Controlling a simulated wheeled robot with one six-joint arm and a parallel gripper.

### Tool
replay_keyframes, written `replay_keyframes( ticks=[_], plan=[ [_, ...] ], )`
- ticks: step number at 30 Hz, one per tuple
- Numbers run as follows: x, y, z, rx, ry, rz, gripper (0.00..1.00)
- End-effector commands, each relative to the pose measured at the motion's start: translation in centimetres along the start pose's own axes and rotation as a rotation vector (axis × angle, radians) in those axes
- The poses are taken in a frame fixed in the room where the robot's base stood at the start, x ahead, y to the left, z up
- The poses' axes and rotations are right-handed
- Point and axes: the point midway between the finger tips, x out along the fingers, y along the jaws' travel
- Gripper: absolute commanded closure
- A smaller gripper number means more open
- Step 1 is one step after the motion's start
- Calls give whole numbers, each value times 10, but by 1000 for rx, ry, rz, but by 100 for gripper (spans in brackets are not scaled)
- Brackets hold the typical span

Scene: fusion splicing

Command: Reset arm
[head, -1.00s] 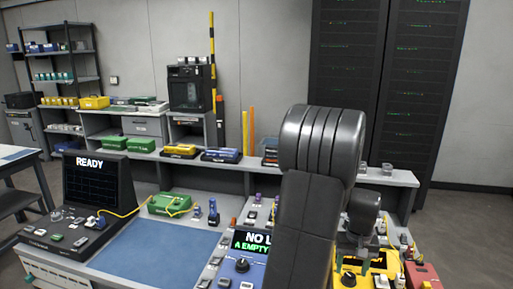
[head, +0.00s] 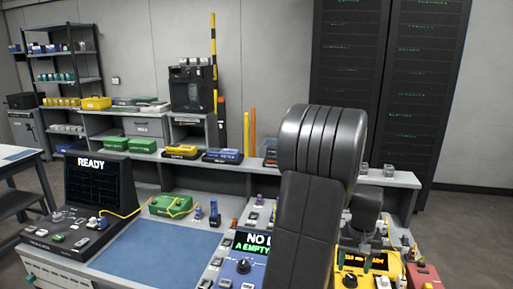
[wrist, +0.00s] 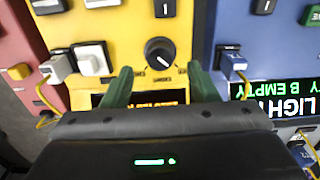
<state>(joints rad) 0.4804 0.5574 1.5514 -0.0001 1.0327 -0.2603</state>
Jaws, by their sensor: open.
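My gripper (wrist: 162,88) shows in the wrist view with its two green fingers spread apart and nothing between them. It hangs above the yellow device (wrist: 130,30), close to its black knob (wrist: 160,53) and its dark display with orange text, which the fingers partly cover. The yellow device also shows in the head view (head: 386,270), just right of my arm.
A blue device (head: 245,268) with a green and white display lies left of my arm, a red device (head: 424,275) at the far right. A black unit reading READY (head: 95,190), a green box (head: 170,204) and a clear blue mat (head: 155,247) occupy the left.

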Motion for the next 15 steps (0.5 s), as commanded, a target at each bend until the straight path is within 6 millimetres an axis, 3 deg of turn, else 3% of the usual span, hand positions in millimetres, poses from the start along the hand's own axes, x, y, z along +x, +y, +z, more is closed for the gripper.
replay_keyframes(
  ticks=[12, 15],
  plan=[
    [-86, 0, -1, 0, 6, 2, 46],
    [-96, 0, 0, 0, 0, 0, 46]
  ],
)
